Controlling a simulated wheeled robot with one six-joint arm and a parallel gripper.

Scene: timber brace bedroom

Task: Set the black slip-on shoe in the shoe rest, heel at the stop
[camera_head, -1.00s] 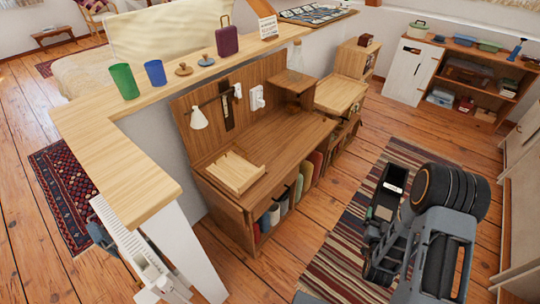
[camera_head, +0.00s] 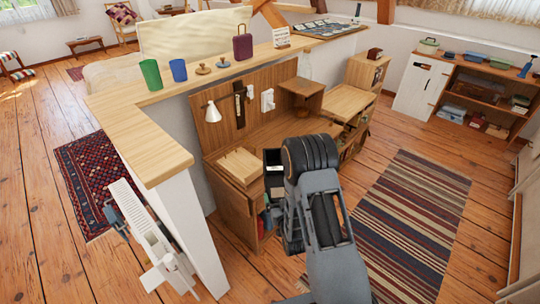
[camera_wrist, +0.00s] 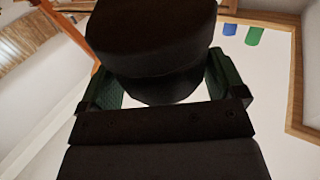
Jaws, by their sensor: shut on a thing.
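My gripper (camera_wrist: 167,80) has green-lined fingers on both sides of a black rounded thing, which looks like the black slip-on shoe (camera_wrist: 150,35). The shoe fills the upper middle of the wrist view; which end is heel cannot be told. A light wooden tray-like piece, which looks like the shoe rest (camera_head: 240,165), lies on the desk's left end. It is empty, just left of my arm's end. Its heel stop cannot be made out clearly.
The desk (camera_head: 262,138) has a back panel with a white lamp (camera_head: 212,112). A ledge (camera_head: 130,125) behind holds a green cup (camera_head: 150,74), a blue cup (camera_head: 178,70) and a purple case (camera_head: 243,43). The striped rug (camera_head: 415,220) is clear floor.

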